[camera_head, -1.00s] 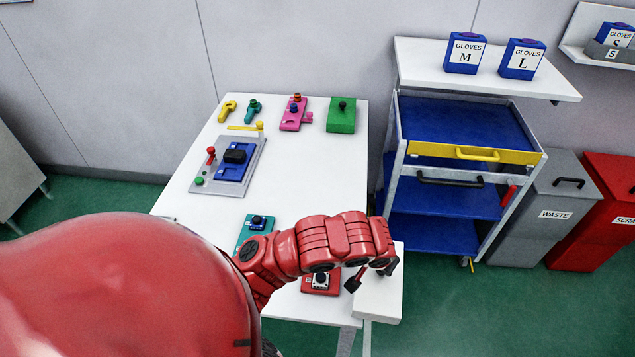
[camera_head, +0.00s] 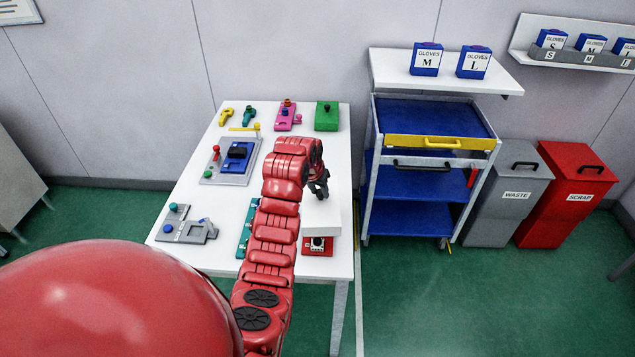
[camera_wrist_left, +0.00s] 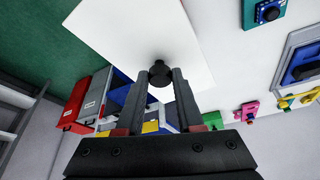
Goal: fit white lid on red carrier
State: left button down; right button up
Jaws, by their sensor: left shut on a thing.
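The white lid (camera_head: 322,218) is a flat plate with a dark knob (camera_wrist_left: 160,73). My left gripper (camera_head: 320,187) is shut on that knob, and its two dark fingers (camera_wrist_left: 160,82) flank it in the left wrist view. The lid (camera_wrist_left: 130,32) fills the top of that view. The red carrier (camera_head: 317,250) sits near the front right edge of the white table. In the head view the lid shows just beyond the carrier and overlaps its far part; I cannot tell the height between them. My right gripper is not in view.
The white table (camera_head: 190,192) also bears a teal fixture (camera_head: 246,235), a grey fixture (camera_head: 185,231), a grey and blue fixture (camera_head: 230,162) and a green block (camera_head: 326,116). A cart (camera_head: 420,222) with blue shelves stands to the right, beside waste and scrap bins.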

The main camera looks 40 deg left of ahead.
pick_arm(q)
jog(key=shift+a+r+m, duration=0.1)
jog(key=shift+a+m, duration=0.2)
jog(key=shift+m, duration=0.2)
jog(key=shift+w, duration=0.1)
jog(key=shift+f+b, duration=0.3)
jog(key=shift+f, duration=0.05)
jog(key=shift+f+b, duration=2.75)
jog(key=shift+f, duration=2.4)
jog(key=shift+c, duration=2.3)
grip_release()
